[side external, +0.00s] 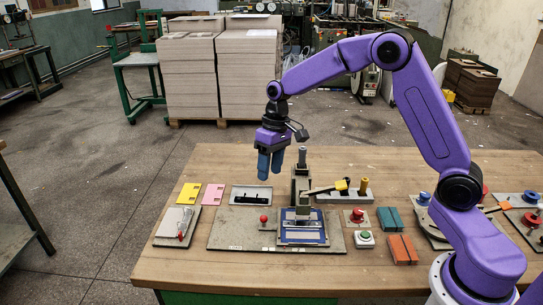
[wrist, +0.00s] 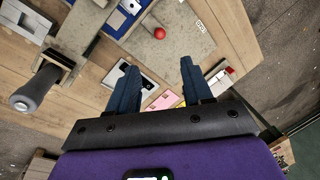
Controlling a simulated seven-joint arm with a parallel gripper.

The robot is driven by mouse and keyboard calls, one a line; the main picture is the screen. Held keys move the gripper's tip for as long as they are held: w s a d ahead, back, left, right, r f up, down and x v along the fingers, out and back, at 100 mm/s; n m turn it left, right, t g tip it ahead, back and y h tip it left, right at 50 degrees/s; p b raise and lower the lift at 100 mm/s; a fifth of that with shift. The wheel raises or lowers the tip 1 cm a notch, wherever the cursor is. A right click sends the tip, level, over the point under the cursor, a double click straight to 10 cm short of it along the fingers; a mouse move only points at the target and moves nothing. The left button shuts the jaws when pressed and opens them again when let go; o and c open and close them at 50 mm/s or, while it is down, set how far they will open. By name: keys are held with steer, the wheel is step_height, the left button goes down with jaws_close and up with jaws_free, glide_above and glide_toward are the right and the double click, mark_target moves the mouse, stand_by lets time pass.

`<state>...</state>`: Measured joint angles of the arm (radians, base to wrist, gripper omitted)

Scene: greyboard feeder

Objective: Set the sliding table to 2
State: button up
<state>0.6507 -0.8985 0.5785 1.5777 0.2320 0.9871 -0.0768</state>
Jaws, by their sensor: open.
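The sliding table (side external: 303,230) is a blue-framed plate at the right part of a grey base plate (side external: 228,232). Small white labels run along the base plate's front edge, too small to read. A red ball knob (side external: 264,218) stands just left of the table; it also shows in the wrist view (wrist: 160,33), with part of the blue table (wrist: 122,14) at the top edge. My gripper (side external: 270,165) is open and empty, fingers pointing down, high above the bench behind the knob. In the wrist view its fingertips (wrist: 158,68) are apart with nothing between them.
A grey post with a lever (side external: 325,188) rises behind the sliding table, right of my gripper. Yellow (side external: 191,193) and pink (side external: 213,194) cards and a black-handled plate (side external: 251,196) lie at the left.

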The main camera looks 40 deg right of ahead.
mark_target(264, 216)
steer(key=r, duration=0.3)
steer(key=shift+d, duration=0.3)
steer(key=a+f+n, duration=0.1)
steer(key=f+n, duration=0.2)
steer(key=f, duration=0.2)
steer(key=a+f+n+g, duration=0.1)
steer(key=f+n, duration=0.2)
steer(key=f, duration=0.3)
steer(key=a+f+n+h, duration=0.1)
steer(key=f+n, duration=0.2)
steer(key=f, duration=0.3)
steer(key=shift+s+a, duration=0.15)
steer(key=shift+a, duration=0.1)
jaws_close()
